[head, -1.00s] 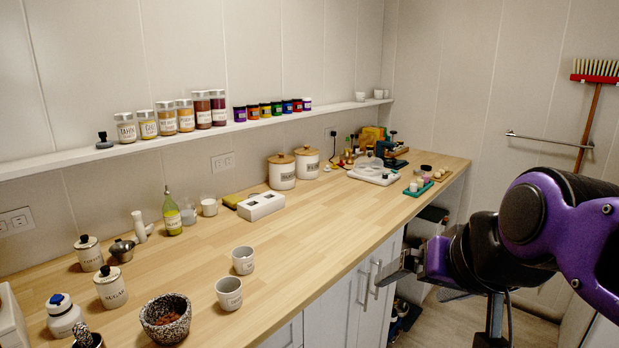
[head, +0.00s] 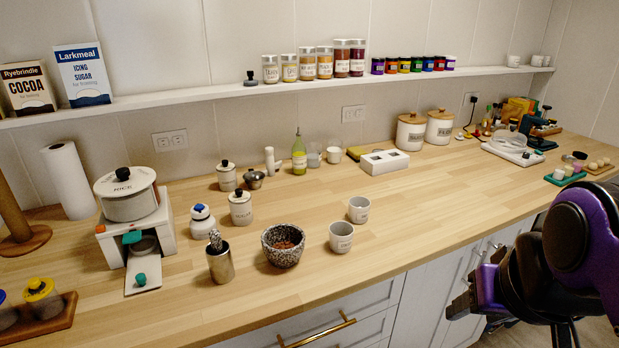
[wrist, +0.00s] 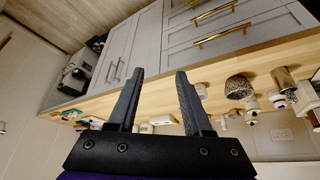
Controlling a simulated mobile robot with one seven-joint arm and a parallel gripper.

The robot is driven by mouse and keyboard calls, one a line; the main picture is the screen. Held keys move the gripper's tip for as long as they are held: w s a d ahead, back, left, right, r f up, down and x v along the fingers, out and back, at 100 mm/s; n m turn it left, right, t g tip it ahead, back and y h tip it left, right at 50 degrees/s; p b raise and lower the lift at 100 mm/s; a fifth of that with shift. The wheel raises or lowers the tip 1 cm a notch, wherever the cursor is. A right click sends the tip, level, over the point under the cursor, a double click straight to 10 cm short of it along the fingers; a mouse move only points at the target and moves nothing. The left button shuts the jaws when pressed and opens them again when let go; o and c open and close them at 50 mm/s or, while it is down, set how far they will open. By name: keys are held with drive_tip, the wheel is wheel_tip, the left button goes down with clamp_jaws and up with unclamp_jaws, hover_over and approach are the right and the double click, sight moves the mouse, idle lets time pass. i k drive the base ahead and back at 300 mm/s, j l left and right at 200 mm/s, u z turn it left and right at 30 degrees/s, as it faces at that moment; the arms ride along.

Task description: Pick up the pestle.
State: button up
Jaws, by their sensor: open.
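The pestle (head: 215,240) is speckled grey stone. Its upper end sticks up out of a steel cup (head: 221,266) on the wooden counter; its lower part is hidden inside the cup. The matching speckled mortar (head: 272,251) stands just right of the cup and holds something reddish brown. My gripper (wrist: 158,75) is open and empty in the wrist view. In the head view it is at the right, beyond the counter's front edge, well away from the pestle. The cup also shows at the right of the wrist view (wrist: 284,78).
Two small white cups (head: 341,237) stand right of the mortar. A white sugar jar (head: 240,208) and a blue-capped white bottle (head: 203,222) stand behind the steel cup. A white rice dispenser (head: 130,205) is to its left. The counter's right middle is clear.

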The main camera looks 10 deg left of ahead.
sight(215, 239)
drive_tip(key=u, duration=1.3)
drive_tip(key=z, duration=0.25)
